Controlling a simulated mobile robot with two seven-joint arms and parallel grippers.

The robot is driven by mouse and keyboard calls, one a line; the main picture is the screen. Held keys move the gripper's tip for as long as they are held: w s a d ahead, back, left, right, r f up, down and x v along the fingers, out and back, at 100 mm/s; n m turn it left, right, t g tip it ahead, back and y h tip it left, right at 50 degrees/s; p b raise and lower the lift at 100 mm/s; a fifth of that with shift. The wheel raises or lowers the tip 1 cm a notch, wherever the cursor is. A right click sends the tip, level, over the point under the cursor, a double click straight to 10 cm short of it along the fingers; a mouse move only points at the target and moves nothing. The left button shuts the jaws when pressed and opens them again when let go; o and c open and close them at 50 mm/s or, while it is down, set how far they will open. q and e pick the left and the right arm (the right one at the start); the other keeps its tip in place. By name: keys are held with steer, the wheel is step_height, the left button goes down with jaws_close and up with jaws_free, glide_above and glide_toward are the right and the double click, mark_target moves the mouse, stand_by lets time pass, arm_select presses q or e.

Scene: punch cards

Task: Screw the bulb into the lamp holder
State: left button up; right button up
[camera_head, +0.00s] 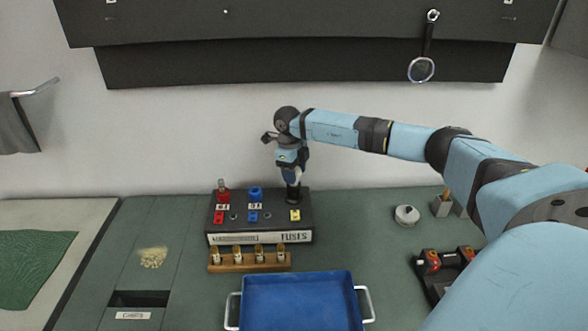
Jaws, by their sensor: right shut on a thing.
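My right gripper (292,180) points down over the right end of the black box marked FUSES (217,226). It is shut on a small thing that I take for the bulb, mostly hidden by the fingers. A dark round socket (293,197), which looks like the lamp holder, stands on the box behind a yellow label, right under the fingertips. I cannot tell whether the held thing sits in the socket or just above it. My left gripper is not in view.
A red part (222,195) and a blue part (256,194) stand on the box's left half. A wooden rack (250,267) with several small pieces lies in front. A blue tray (301,303) is nearest. A round grey-white thing (406,215) sits right.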

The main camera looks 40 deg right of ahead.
steer(key=m+p, duration=0.1)
steer(key=m, duration=0.4)
steer(key=shift+y+p, duration=0.3)
steer(key=shift+p, duration=0.05)
steer(key=m+p, duration=0.1)
steer(key=m, duration=0.2)
steer(key=shift+r, duration=0.1)
steer(key=shift+m+p, duration=0.35)
steer(key=shift+m, duration=0.45)
steer(key=o, duration=1.1)
steer(key=shift+y, duration=0.3)
